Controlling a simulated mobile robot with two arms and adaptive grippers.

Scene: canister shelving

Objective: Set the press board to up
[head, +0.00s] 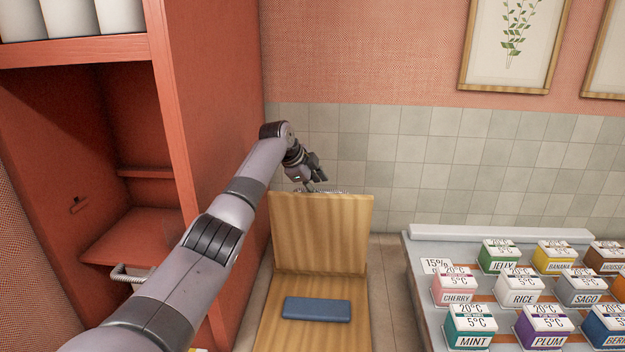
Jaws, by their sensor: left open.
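The press board is made of pale wood. Its upper panel (320,232) stands close to upright at the back, above a flat wooden base (277,330) with a blue block (317,309) lying on it. My left arm comes in from the lower left, and my left gripper (316,184) is open just behind and above the top edge of the upright panel. Part of the gripper is hidden behind that edge, and I cannot tell whether it touches the panel. My right gripper is not in the picture.
A red cabinet (212,130) with shelves stands on the left, close to my arm. A grey counter (415,262) on the right carries several labelled canisters in rows. A tiled wall (425,160) with framed pictures is behind. Bare floor shows between board and counter.

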